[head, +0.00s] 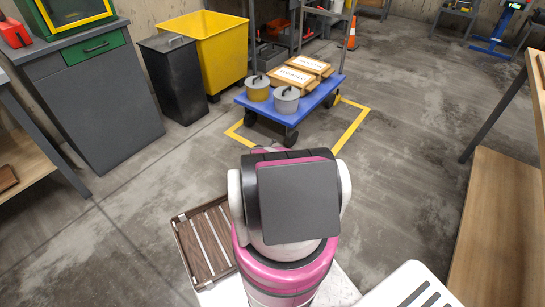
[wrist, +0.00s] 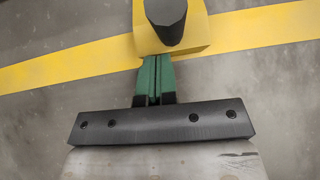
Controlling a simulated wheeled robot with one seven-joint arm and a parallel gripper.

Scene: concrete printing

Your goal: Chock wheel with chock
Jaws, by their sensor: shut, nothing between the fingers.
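In the wrist view, the chock (wrist: 143,42) is a yellow block with an upright black cylindrical knob. It rests at the yellow floor line. My gripper (wrist: 155,62) has green fingers, shut together and empty. Their tips are right at the near edge of the chock; I cannot tell whether they touch. In the head view, the blue cart (head: 327,91) stands inside a yellow floor outline, with a black wheel (head: 290,138) at its near corner. My arm hides the gripper in the head view, and the chock is not visible there.
A grey cabinet (head: 95,105) is farther left, a wooden bench (head: 500,225) at right. The floor right of the cart is clear.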

